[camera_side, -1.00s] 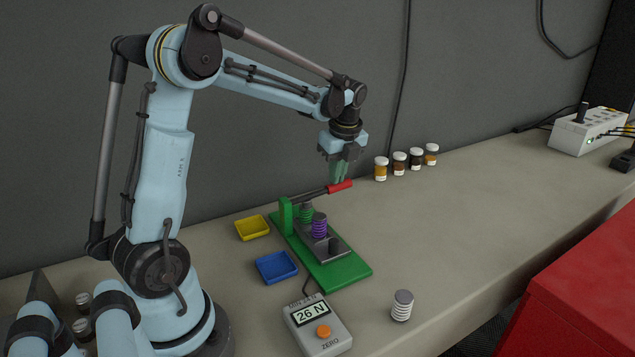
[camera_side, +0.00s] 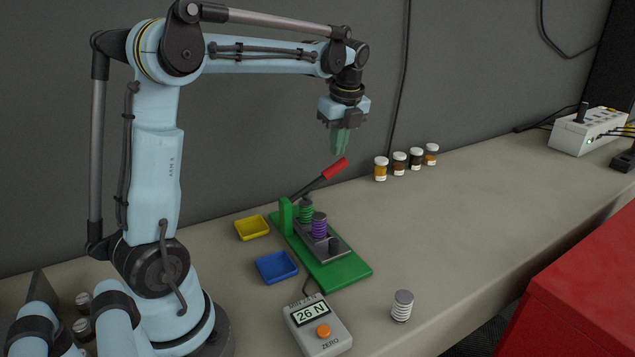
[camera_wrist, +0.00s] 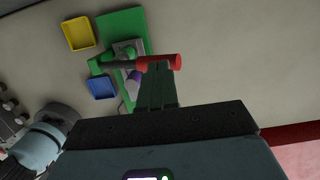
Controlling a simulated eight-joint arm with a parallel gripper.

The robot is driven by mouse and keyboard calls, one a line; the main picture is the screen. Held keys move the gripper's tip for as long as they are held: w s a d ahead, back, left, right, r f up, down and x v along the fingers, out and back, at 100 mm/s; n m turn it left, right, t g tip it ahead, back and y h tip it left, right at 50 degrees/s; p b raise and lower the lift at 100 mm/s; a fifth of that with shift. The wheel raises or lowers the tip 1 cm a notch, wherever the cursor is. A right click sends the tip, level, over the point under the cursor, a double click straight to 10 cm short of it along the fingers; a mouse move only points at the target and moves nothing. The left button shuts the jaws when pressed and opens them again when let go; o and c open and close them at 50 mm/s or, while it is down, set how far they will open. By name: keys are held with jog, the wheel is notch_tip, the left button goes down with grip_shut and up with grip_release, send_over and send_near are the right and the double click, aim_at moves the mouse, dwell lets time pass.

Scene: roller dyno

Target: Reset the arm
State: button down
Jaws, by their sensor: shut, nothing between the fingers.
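My gripper (camera_side: 340,140) is shut and empty, with its green fingers pointing down above the red lever handle. The lever (camera_side: 335,168) has a dark rod and a red grip, and it tilts up to the right from the green press stand (camera_side: 340,272). In the side view a gap separates the fingertips from the red grip. In the wrist view my fingers (camera_wrist: 158,85) overlap the red grip (camera_wrist: 160,61).
A yellow tray (camera_side: 252,228) and a blue tray (camera_side: 277,267) lie left of the press. Several jars (camera_side: 399,163) line the wall.

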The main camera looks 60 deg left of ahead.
jog(key=shift+r, duration=1.05)
jog(key=shift+s+d, duration=0.1)
jog(key=shift+d, duration=0.3)
jog(key=s+d+f+n+t, duration=0.2)
jog(key=s+d+n, duration=0.1)
jog(key=d+n, duration=0.3)
jog(key=s+d+f+n+t+h, duration=0.1)
jog(key=s+d+f+n+t, duration=0.1)
jog(key=s+d+n, duration=0.2)
jog(key=s+d+f+n+t+h, duration=0.1)
jog(key=s+d+f+n+t, duration=0.1)
jog(key=d+n, duration=0.6)
jog(key=shift+s+f+t, duration=0.25)
jog(key=shift+s+t, duration=0.35)
jog(key=shift+s, duration=0.3)
